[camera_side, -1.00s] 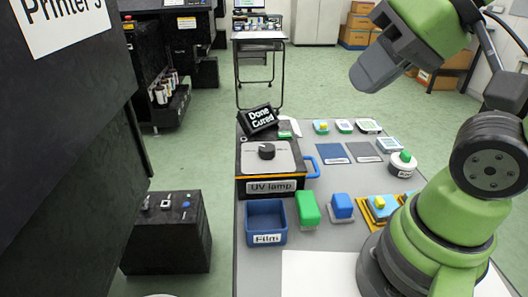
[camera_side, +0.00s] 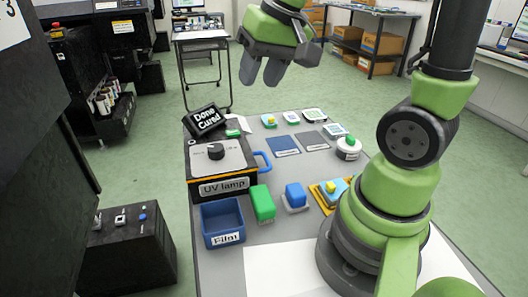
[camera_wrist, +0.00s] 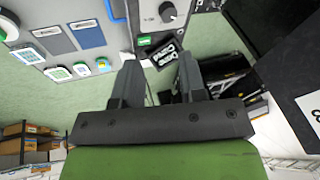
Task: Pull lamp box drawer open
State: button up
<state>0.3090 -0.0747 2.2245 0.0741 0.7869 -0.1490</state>
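The UV lamp box (camera_side: 222,185) is a black box with a grey top, a dark knob and a yellow stripe, at the left of the grey table. Its blue handle (camera_side: 264,161) sticks out from the right side, and its drawer looks shut. In the wrist view, the lamp box (camera_wrist: 150,17) is at the top edge, with the blue handle (camera_wrist: 116,10) to its left. My gripper (camera_side: 262,79) is high above the table's far side, beyond and above the box, apart from the handle. In the wrist view my gripper (camera_wrist: 159,66) has two spread fingers with nothing between them.
A tilted "Done Cured" sign (camera_side: 205,120) stands behind the box. A blue Film bin (camera_side: 222,222), a green block (camera_side: 262,204) and a blue block (camera_side: 296,196) stand in front. Blue and grey mats (camera_side: 282,146) lie right of the handle. A dark printer is at left.

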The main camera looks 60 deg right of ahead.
jog(key=w+d+f+m+g, duration=0.1)
jog(key=w+d+f, duration=0.2)
jog(key=d+f, duration=0.25)
jog(key=m+g, duration=0.1)
jog(key=g, duration=0.1)
send_near(266, 157)
jog(key=shift+y, duration=0.3)
jog(key=f, duration=0.8)
jog(key=shift+w+a+f, duration=0.2)
jog(key=shift+w+a, duration=0.05)
jog(key=shift+w, duration=0.15)
jog(key=shift+c, duration=0.2)
grip_shut()
